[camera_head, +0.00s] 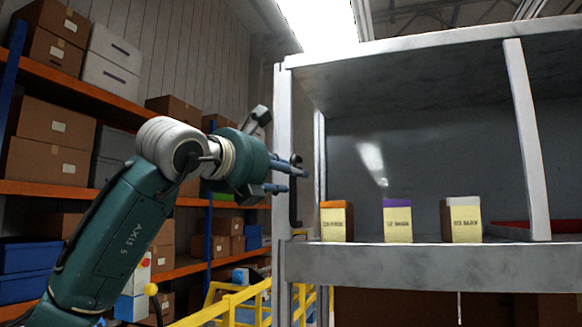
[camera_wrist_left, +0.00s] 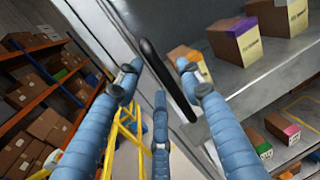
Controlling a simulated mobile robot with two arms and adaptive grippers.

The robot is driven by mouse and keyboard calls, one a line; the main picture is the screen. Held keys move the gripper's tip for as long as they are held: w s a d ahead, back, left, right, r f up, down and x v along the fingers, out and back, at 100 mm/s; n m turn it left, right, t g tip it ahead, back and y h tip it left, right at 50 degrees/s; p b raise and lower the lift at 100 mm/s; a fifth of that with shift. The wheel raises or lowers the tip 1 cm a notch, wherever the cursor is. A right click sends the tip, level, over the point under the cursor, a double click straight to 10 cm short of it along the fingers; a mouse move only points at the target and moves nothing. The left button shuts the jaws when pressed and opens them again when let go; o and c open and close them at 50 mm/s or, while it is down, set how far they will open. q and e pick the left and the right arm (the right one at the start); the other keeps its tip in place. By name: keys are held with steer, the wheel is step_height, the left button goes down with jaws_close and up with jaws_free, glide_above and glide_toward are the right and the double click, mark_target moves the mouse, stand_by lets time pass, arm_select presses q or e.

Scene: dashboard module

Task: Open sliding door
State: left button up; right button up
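The cabinet (camera_head: 430,265) has a grey frame and stands at the right in the head view. A black bar handle (camera_head: 294,205) stands upright at its left front post, partly hidden behind my left gripper (camera_head: 288,178). In the left wrist view the handle (camera_wrist_left: 168,80) runs slanting between the spread blue fingers of my left gripper (camera_wrist_left: 160,82). The fingers are open, with tips on both sides of the handle; I cannot tell whether any touches it. The door panel itself is hard to make out; a light reflection (camera_head: 371,162) shows inside the cabinet opening. My right gripper is not in view.
Several labelled boxes, such as the orange-topped one (camera_head: 337,222), stand on the cabinet shelf. A storage rack (camera_head: 100,190) with cartons and blue bins is at the left. A yellow railing (camera_head: 225,305) runs below my left arm.

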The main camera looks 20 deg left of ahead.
arm_select(q)
steer(key=shift+p+x, duration=0.3)
steer(key=shift+x, duration=1)
steer(key=shift+s, duration=0.1)
jaws_close()
